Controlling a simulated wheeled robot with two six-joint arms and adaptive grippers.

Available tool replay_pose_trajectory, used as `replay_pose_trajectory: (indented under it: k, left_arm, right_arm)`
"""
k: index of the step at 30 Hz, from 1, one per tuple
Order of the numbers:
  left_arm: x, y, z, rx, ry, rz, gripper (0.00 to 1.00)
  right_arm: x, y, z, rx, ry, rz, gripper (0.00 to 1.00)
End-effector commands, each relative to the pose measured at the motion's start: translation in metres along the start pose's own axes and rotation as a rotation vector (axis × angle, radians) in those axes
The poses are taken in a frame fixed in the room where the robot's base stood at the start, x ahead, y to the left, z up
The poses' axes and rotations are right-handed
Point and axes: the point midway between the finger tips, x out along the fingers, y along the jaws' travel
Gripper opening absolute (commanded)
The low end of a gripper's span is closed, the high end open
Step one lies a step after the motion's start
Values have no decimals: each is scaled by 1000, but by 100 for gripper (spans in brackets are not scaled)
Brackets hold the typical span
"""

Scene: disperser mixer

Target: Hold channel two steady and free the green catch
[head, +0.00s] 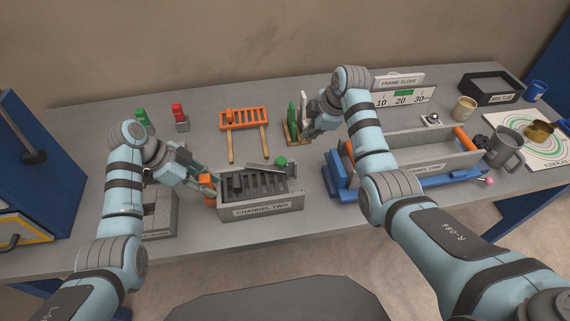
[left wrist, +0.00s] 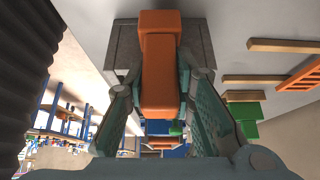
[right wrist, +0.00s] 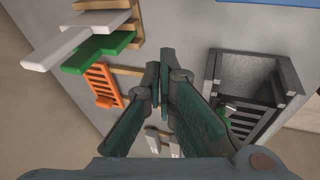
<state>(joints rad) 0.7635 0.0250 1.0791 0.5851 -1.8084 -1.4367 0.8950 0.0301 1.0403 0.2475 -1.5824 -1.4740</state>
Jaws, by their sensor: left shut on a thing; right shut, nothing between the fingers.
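Channel two (head: 262,209) is a grey slotted box near the table's front edge, with its label facing front. My left gripper (head: 205,187) is shut on the orange handle (left wrist: 160,75) at its left end. A round green knob (head: 281,161), likely the green catch, sits at the back right of the box. A small green part (right wrist: 229,111) shows by the box in the right wrist view. My right gripper (head: 311,132) is shut and empty, behind and right of the box, apart from it; its closed fingers also show in the right wrist view (right wrist: 161,85).
A wooden rack with green (head: 293,119) and white (head: 304,108) upright pieces stands beside my right gripper. An orange grate (head: 245,119) lies behind channel two. A second grey channel (head: 438,160) with blue supports (head: 341,185) is to the right. A grey mug (head: 505,148) stands further right.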

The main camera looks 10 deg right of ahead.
Motion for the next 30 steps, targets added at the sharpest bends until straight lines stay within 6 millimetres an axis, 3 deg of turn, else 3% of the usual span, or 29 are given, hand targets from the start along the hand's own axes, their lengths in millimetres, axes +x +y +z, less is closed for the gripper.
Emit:
replay_pose_trajectory:
  k: [2,7,9,12,17,20,24,27,30]
  left_arm:
    - [1,0,-1,1,3,0,0]
    - [1,0,-1,1,4,0,0]
    - [1,0,-1,1,4,0,0]
    - [1,0,-1,0,3,0,0]
    - [1,0,-1,0,3,0,0]
    - [1,0,-1,0,3,0,0]
    - [1,0,-1,0,3,0,0]
    - [1,0,-1,0,3,0,0]
    - [0,0,0,0,2,0,0]
  right_arm:
    - [2,8,34,3,-144,134,0]
    - [-26,20,100,5,-391,439,0]
    - [-34,16,119,24,-366,545,0]
    - [-44,5,126,63,-226,647,0]
    - [-64,-23,112,121,45,734,0]
    - [-67,-63,78,212,275,724,0]
    - [-54,-134,24,462,553,651,0]
    - [-58,-176,-1,664,703,607,0]
    - [-68,-203,-13,834,803,581,0]
